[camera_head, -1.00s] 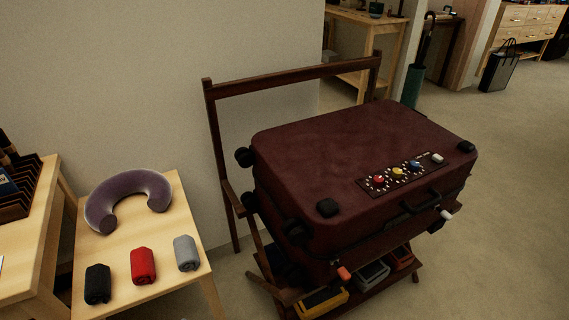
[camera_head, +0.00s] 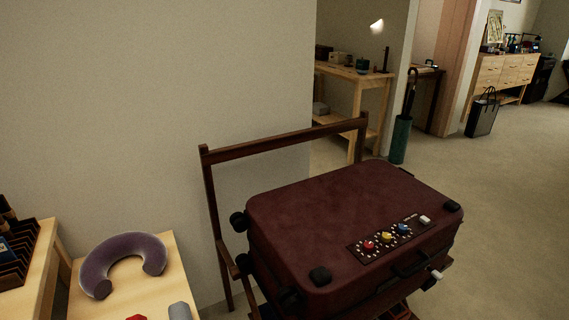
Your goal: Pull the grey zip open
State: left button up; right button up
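The dark red suitcase (camera_head: 330,220) lies flat and closed on a dark wooden rack (camera_head: 212,200) in the head view. A light grey or white tab (camera_head: 436,274) sticks out at its front right side; it could be the grey zip's pull, but it is too small to tell. The zip line itself is hard to make out along the shadowed side. A black handle (camera_head: 411,264) is on the front side. On the lid is a dark panel (camera_head: 376,254) with red, yellow, blue and white pieces. Neither of my grippers is in view.
A light wooden table (camera_head: 183,272) at lower left holds a purple neck pillow (camera_head: 124,258) and rolled items cut off below. A book rack (camera_head: 22,262) stands further left. A wall is behind the suitcase. Open floor (camera_head: 510,210) lies to the right.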

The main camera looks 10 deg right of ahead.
aim_at(435, 273)
jog(key=z, duration=0.9)
jog(key=k, duration=0.65)
jog(key=u, duration=0.15)
